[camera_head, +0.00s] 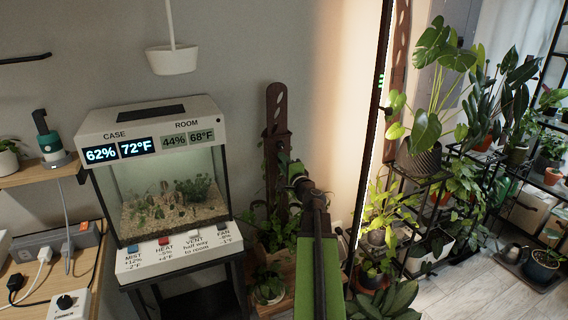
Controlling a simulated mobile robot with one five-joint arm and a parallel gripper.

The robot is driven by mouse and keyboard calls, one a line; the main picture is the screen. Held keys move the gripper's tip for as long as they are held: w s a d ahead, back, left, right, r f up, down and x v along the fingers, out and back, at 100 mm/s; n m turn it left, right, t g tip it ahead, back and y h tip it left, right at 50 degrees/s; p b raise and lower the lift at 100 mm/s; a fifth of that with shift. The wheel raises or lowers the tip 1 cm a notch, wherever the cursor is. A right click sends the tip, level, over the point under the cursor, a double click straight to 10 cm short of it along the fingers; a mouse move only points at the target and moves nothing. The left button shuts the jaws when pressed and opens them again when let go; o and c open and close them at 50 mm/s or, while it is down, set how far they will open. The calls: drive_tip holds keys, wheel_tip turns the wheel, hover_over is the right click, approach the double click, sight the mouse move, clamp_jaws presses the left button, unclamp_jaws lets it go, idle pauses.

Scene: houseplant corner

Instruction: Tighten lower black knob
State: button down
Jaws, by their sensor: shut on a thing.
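My arm, green with a dark end, rises from the bottom centre. My gripper (301,184) is at its top, in front of the plant and the lower part of a brown slotted upright (277,125). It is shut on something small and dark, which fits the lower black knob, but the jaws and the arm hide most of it. I cannot make out the knob's own outline or how far it is turned. A second brown slotted upright (399,50) stands to the right, beside a tall black-edged, lit panel (371,130). A small dark shape, perhaps another knob, shows near its lower end.
A terrarium case (170,190) with readouts and labelled buttons stands at left. A wooden desk with a power strip (55,245) and a dial box (70,305) is at lower left. Potted plants (425,150) on black stands crowd the right.

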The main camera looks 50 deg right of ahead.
drive_tip(key=m, duration=1)
drive_tip(key=shift+s+m+g+h+p, duration=0.1)
drive_tip(key=shift+m+g+h+p, duration=0.2)
drive_tip(key=shift+m+h+p, duration=0.1)
idle(0.3)
drive_tip(key=c, duration=1.1)
unclamp_jaws()
drive_tip(key=shift+a, duration=0.1)
